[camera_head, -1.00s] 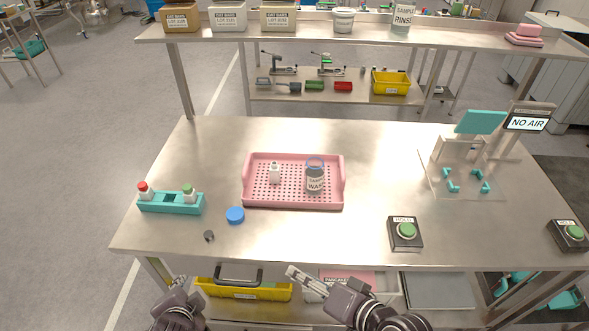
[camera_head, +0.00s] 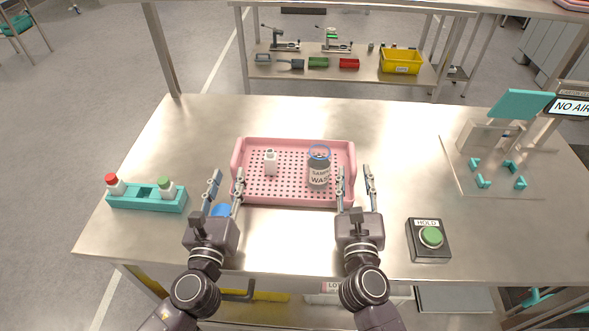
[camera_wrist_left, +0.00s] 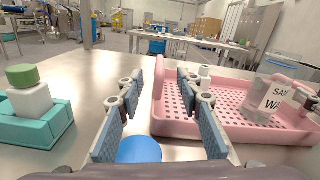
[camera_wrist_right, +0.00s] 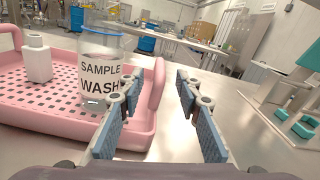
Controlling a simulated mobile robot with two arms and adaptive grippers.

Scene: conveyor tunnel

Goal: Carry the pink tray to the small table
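The pink tray (camera_head: 262,200) lies flat on the steel table, with raised ends at its left and right. It holds a small white bottle (camera_head: 270,163) and a jar labelled SAMPLE WASH (camera_head: 319,172). My left gripper (camera_head: 226,187) is open at the tray's left end; in the left wrist view its fingers (camera_wrist_left: 150,105) stand either side of the tray's left end wall. My right gripper (camera_head: 356,186) is open at the right end; in the right wrist view its fingers (camera_wrist_right: 158,105) are on either side of the right end wall. The small table (camera_head: 335,85) is probably the low one behind, holding bins.
A teal holder (camera_head: 147,199) with two capped bottles stands at the left. A blue cap (camera_head: 221,210) lies by my left gripper. A HOLD button box (camera_head: 428,240) is at the front right. A clear plate with teal brackets (camera_head: 498,175) is at the right.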

